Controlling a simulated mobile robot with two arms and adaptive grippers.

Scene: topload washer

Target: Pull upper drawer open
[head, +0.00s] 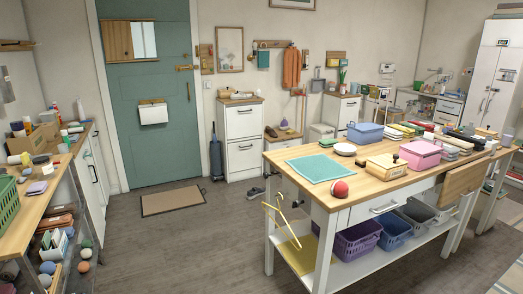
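A white two-drawer cabinet (261,138) stands against the back wall, right of the door. Its upper drawer front (241,124) has a dark handle and looks closed. Its lower drawer front (242,160) also looks closed. The work table has a drawer (366,212) with a handle under its wooden top, and it looks closed. The frames do not show which upper drawer the task names. Neither of my grippers is in view.
The wooden-topped work table (380,189) fills the right foreground. A yellow hanger (283,222) hangs at its left end. A long counter (50,195) runs along the left. Open floor (195,235) lies between, with a doormat (171,201) and dark shoes (256,193).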

